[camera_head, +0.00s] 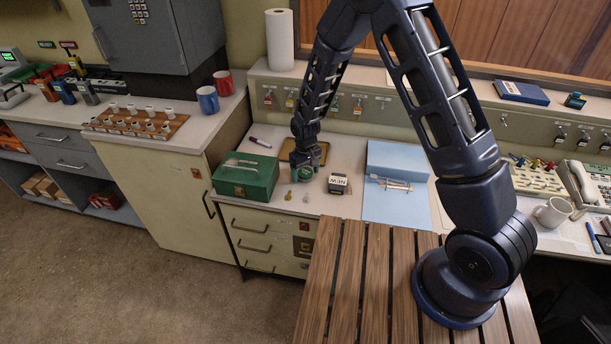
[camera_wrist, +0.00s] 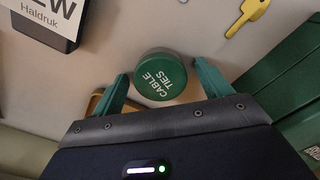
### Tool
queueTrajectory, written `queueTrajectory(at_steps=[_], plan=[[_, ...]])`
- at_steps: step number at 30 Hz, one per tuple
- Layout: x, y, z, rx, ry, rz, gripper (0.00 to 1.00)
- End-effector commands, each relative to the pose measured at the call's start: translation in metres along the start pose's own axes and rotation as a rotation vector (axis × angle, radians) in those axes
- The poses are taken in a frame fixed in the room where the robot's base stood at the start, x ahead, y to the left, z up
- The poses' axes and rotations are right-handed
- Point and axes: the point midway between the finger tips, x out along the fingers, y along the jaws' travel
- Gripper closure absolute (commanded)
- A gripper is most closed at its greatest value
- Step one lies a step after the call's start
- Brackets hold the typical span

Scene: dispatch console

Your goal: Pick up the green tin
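The green tin (camera_wrist: 160,77) is round, with "CABLE TIES" in white on its lid. In the wrist view it shows just beyond and between the two green fingertips of my gripper (camera_wrist: 162,70). The fingers are apart, with a gap on both sides of the tin; I see no clear contact. In the head view my gripper (camera_head: 303,162) points down at the counter between the green box and the "NEW" block. The green tin (camera_head: 306,174) is mostly hidden there by the gripper.
A green metal box (camera_head: 245,176) stands close on the left. A "NEW" block (camera_head: 338,184) stands on the right, before a blue folder (camera_head: 385,205). Keys (camera_head: 289,195) lie in front. A brown tray (camera_head: 322,148) lies behind. A slatted wooden top (camera_head: 345,270) is nearer.

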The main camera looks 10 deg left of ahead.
Motion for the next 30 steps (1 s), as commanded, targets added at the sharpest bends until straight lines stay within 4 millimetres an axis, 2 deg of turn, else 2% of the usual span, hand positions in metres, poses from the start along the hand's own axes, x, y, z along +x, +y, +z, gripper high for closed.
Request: queueTrajectory(at_steps=[1,7,16,20,26,30], plan=[[0.0,0.0,0.0,0.0,0.0,0.0,0.3],[0.0,0.0,0.0,0.0,0.0,0.0,0.7],[-0.002,0.0,0.0,0.0,0.0,0.0,0.71],[-0.011,0.0,-0.001,0.0,0.001,0.0,0.71],[-0.044,0.0,-0.001,0.0,0.004,-0.001,0.71],[-0.077,0.0,-0.001,-0.001,0.004,-0.001,0.71]])
